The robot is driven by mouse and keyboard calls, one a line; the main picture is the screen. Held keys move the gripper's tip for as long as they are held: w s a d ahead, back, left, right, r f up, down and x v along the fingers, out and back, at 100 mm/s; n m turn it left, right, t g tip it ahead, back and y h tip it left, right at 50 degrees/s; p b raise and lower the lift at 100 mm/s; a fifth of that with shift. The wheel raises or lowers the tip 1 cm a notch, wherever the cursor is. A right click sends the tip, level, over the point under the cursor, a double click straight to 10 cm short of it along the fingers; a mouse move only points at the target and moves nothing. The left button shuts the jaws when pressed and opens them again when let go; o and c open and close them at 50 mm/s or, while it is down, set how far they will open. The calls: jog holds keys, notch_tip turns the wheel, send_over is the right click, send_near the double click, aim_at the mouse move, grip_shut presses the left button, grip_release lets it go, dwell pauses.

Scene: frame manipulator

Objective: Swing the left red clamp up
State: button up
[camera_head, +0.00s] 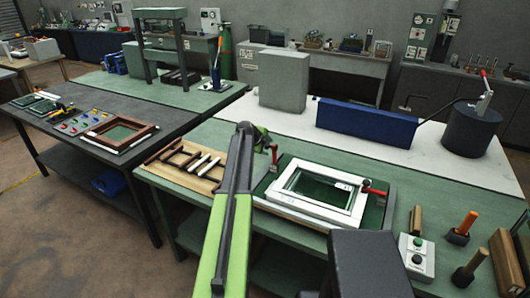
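A white rectangular frame (326,216) lies on a dark green fixture plate (375,215) on the green bench. The left red clamp (274,154) stands at the frame's back left corner, with its small red handle showing. A second red clamp (373,192) lies at the frame's right side, its handle roughly level. My green and black arm reaches over the bench on the left of the frame. My gripper (265,144) is at its far end, close beside the left clamp. Contact between them and the finger opening are too small to make out.
A wooden tray with light and dark strips (182,163) lies left of my arm. A control box with buttons (416,256) and orange-handled tools (463,228) stand at the right. A blue block (366,125) and a grey box (284,80) stand behind.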

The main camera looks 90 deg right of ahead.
jog(key=p+v, duration=1.2)
jog(key=v, duration=0.5)
jog(key=shift+a, duration=0.2)
jog(key=shift+r, duration=0.1)
